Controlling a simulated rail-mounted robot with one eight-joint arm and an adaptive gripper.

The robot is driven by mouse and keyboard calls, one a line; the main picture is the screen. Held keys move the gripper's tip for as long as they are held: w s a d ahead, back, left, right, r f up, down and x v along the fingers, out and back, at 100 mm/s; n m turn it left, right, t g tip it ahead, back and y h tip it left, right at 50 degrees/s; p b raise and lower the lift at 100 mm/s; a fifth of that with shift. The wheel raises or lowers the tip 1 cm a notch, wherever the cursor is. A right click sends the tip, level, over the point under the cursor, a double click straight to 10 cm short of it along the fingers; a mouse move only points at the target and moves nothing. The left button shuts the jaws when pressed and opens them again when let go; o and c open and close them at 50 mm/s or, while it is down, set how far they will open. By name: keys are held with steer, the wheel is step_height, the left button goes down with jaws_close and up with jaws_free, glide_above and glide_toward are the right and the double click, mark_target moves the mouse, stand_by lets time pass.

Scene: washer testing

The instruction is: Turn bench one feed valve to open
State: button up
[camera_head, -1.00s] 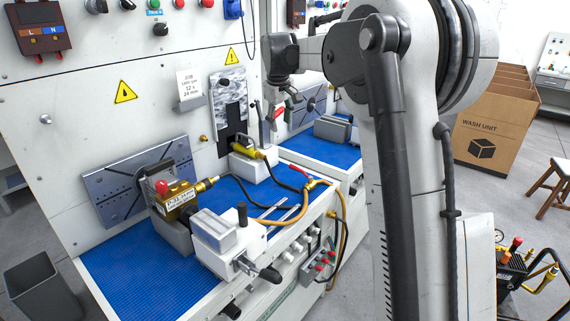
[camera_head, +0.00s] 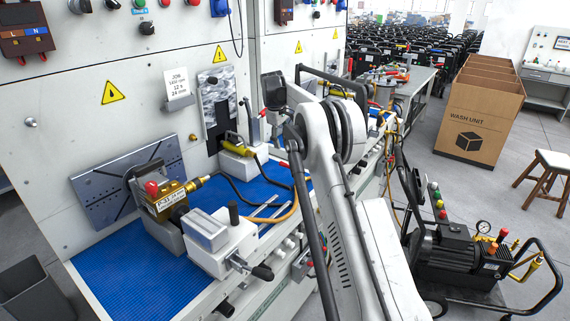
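A red lever handle (camera_head: 263,112) shows at the right edge of the near bench's back panel. It may be the feed valve, but no label is readable. My gripper (camera_head: 277,119) is small and dark, below my dark wrist and close to the right of the red lever in the picture. I cannot tell whether it touches the lever. Its fingers are too small and covered to tell whether they are open or shut.
On the near bench's blue mat (camera_head: 115,275) stand a brass pump (camera_head: 168,200) and a white vise (camera_head: 222,240). A yellow fitting (camera_head: 237,147) and hoses lie behind. A wash-unit box (camera_head: 478,118), stool (camera_head: 545,170) and motor cart (camera_head: 465,255) stand right, on open floor.

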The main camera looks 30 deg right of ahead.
mark_target(290, 168)
steer(key=f, duration=0.4)
steer(key=d+f, duration=0.1)
steer(key=f, duration=0.3)
steer(key=w+d+f+p, duration=0.1)
steer(key=f, duration=0.3)
steer(key=shift+d, duration=0.1)
jaws_close()
